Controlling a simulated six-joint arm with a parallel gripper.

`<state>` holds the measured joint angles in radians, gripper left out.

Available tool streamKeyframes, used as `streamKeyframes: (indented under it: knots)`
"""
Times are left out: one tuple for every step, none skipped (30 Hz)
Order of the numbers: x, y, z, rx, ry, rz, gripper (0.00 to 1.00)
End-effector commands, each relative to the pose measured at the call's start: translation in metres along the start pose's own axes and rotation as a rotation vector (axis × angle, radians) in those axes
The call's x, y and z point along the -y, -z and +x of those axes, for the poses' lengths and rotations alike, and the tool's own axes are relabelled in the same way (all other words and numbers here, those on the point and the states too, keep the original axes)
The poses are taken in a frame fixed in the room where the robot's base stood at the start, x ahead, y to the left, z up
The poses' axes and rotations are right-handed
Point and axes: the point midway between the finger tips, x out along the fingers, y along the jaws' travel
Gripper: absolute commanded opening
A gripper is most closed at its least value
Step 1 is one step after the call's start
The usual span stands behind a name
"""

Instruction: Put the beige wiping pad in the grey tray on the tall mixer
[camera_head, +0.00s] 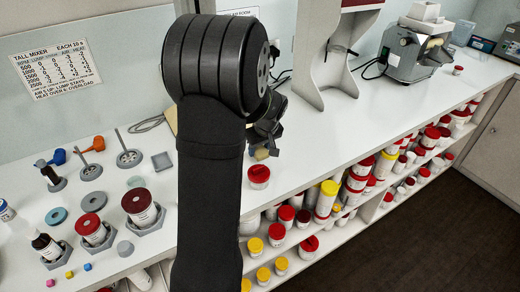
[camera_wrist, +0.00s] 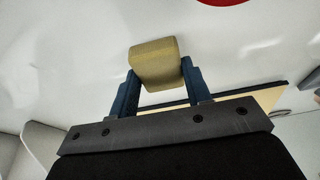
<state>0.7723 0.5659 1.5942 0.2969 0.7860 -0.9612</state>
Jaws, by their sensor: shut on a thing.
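My gripper (camera_wrist: 156,84) is shut on the beige wiping pad (camera_wrist: 155,62), a block held between its two dark blue fingers in the wrist view. In the head view my gripper (camera_head: 266,140) is just right of my arm, with the pad (camera_head: 262,154) low at its tip, above the white counter. A tall grey stand (camera_head: 309,55) with curved legs stands at the back of the counter; I cannot tell whether it is the tall mixer. No grey tray can be made out on it, as its upper part is cut off.
A red-lidded jar (camera_head: 258,175) stands on the counter close below the pad. Jars, discs and small tools crowd the counter's left part. A grey machine (camera_head: 412,55) stands at the back right. Shelves of jars (camera_head: 325,200) lie under the front edge. The counter right of my gripper is clear.

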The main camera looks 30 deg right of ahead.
Motion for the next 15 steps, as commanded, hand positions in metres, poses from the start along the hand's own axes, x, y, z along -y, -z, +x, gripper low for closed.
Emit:
streamKeyframes:
  knots:
    - [0.0000,-0.0021,0.0061,0.001,0.001,0.001,0.23]
    - [-0.0001,-0.0026,0.0077,0.000,0.000,0.001,0.23]
    - [-0.0003,-0.0027,0.0084,0.000,-0.001,0.001,0.23]
    - [-0.0004,-0.0026,0.0083,-0.001,-0.001,0.000,0.23]
    - [-0.0004,-0.0025,0.0080,-0.001,-0.001,0.000,0.23]
    - [-0.0004,-0.0025,0.0079,-0.001,-0.001,0.000,0.23]
    - [-0.0004,-0.0025,0.0079,-0.001,-0.001,0.000,0.23]
    - [-0.0004,-0.0025,0.0078,-0.001,-0.001,0.000,0.23]
    - [-0.0004,-0.0026,0.0080,-0.001,-0.001,0.000,0.23]
    - [-0.0004,-0.0028,0.0085,0.000,-0.001,0.000,0.23]
    - [-0.0004,-0.0031,0.0093,0.000,-0.001,0.000,0.23]
    - [-0.0004,-0.0035,0.0106,0.000,-0.001,0.000,0.23]
    - [-0.0004,-0.0038,0.0115,0.000,-0.001,0.000,0.23]
    - [-0.0005,-0.0035,0.0109,-0.001,-0.001,0.000,0.50]
    - [-0.0005,-0.0035,0.0108,-0.001,-0.001,0.000,0.58]
